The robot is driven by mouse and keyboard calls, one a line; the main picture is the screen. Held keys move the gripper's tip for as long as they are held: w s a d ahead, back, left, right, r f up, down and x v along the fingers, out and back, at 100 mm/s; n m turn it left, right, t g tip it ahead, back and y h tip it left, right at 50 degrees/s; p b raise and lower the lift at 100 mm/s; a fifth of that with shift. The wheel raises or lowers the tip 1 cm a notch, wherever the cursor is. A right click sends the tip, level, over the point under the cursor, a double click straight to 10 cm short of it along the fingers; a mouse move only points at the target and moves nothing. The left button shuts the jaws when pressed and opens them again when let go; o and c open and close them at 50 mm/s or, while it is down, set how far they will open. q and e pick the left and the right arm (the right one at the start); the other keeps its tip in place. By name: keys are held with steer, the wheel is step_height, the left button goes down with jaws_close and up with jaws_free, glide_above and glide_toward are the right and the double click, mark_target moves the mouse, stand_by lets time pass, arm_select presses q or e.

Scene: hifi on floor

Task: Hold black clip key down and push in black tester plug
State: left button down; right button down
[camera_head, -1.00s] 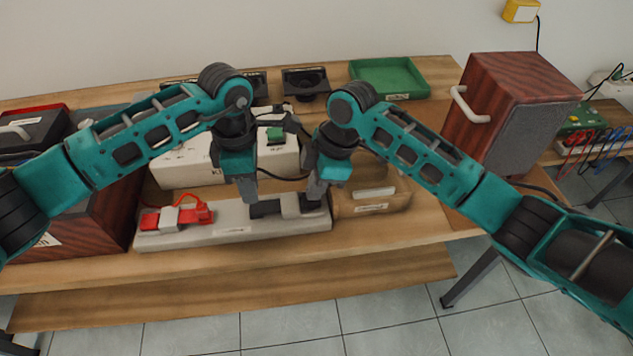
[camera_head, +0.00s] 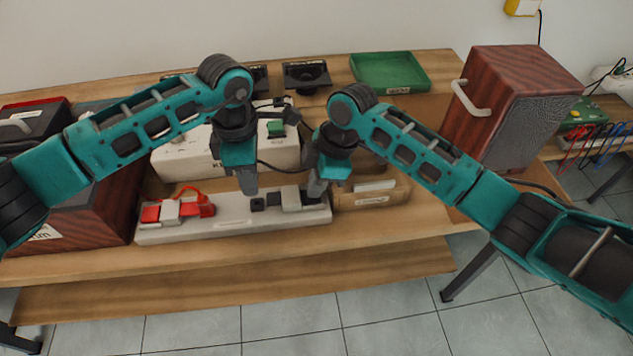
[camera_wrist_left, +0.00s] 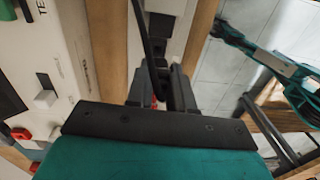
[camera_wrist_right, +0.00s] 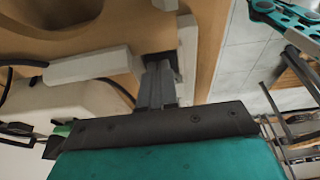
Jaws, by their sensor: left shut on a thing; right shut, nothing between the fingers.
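A long grey terminal strip (camera_head: 230,223) lies along the table's front, red parts on its left and black parts on its right. My left gripper (camera_head: 250,191) is above its middle, just left of a small black block (camera_head: 257,204). It is shut on the black tester plug, mostly hidden between the fingers; a black cable (camera_wrist_left: 143,35) runs near the fingers in the left wrist view. My right gripper (camera_head: 316,193) is shut and empty at the strip's right end. In the right wrist view its tips meet the black clip key (camera_wrist_right: 158,58); whether they press it is unclear.
A white box (camera_head: 185,160) with a green part stands behind the strip. A tan tray (camera_head: 375,200) is right of it. A wooden speaker (camera_head: 505,90) and green tray (camera_head: 390,72) are farther back. The front shelf is bare.

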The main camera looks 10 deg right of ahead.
arm_select(q)
steer(key=shift+f, duration=2.25)
stand_by(3.5)
steer(key=c, duration=0.9)
jaws_free()
step_height(320, 180, up, 12)
steer(key=shift+w+r, duration=0.1)
steer(key=shift+w, duration=0.05)
